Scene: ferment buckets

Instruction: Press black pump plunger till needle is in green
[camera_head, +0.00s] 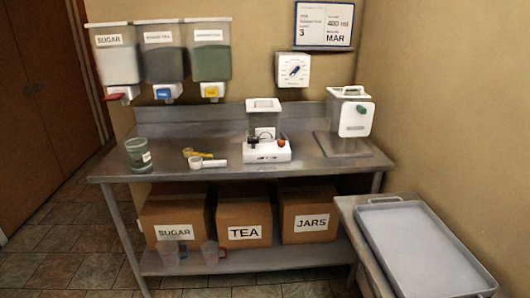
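A white device (266,151) stands on the steel table, with a clear container under a white lid (263,104) on top of it. A small black part (252,139), possibly the pump plunger, sits on its front left. A red-orange knob (281,142) is on its front right. A pale panel shows on the container's front, but I cannot make out a needle or a green zone there. A white wall dial (294,70) has a dark pointer; its markings are too small to read. Neither of my grippers is in view.
A white-lidded dispenser (351,120) stands right. Labelled hoppers (209,50) hang above. A tray (422,250) is at lower right.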

